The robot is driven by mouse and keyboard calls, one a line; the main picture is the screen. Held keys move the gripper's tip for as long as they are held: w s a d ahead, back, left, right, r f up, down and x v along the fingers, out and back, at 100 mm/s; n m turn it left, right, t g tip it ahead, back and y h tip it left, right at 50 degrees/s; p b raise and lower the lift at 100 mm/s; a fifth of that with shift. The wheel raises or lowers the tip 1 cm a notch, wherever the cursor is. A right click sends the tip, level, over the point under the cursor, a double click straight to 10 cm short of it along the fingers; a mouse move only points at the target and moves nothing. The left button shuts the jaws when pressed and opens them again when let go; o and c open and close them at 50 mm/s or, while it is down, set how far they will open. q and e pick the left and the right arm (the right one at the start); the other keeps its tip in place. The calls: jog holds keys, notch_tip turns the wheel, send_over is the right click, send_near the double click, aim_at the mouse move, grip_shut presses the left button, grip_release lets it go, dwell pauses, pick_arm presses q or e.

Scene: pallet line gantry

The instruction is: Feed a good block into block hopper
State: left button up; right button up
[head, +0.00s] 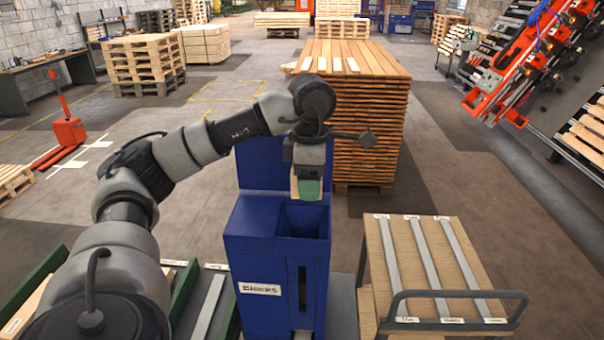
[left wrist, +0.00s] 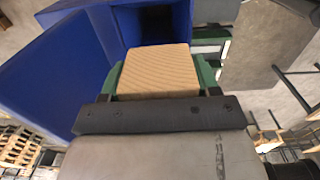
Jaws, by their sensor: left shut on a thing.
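The block hopper (head: 262,245) is a blue box labelled "Blocks", with an open top mouth (head: 303,221) and a dark vertical slot in its front. My left gripper (head: 308,190) is above the rear of that mouth, shut on a light wooden block. In the left wrist view the block (left wrist: 157,72) sits between the green fingers of the gripper (left wrist: 160,84). The blue hopper's opening (left wrist: 150,22) shows just beyond the block. The block's underside and its exact height over the mouth cannot be told. My right gripper is in neither view.
A cart with a wooden top (head: 445,262) and metal strips stands right of the hopper, with a dark handle (head: 460,294). A tall stack of boards (head: 362,120) stands behind. Green rails (head: 35,285) lie at the left. An orange gantry (head: 530,60) hangs at the upper right.

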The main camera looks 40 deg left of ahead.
pick_arm(q)
jog(key=shift+w+d+f, duration=0.1)
jog(key=shift+f, duration=0.4)
jog(key=f+b, duration=0.2)
jog(key=a+f+b, duration=0.1)
jog(key=f+b, duration=0.1)
jog(key=f, duration=0.1)
jog(key=f+b, duration=0.2)
jog(key=f, duration=0.1)
jog(key=shift+w+a, duration=0.1)
jog(key=shift+a, duration=0.3)
jog(key=shift+d+f+b, duration=0.2)
jog(key=shift+f+b, duration=0.6)
jog(key=shift+f, duration=0.05)
jog(key=shift+a+f, duration=0.1)
jog(key=shift+f, duration=0.2)
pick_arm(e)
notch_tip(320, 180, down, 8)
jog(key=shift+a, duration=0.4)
pick_arm(q)
jog(key=shift+f+b, duration=0.65)
jog(key=shift+b, duration=0.1)
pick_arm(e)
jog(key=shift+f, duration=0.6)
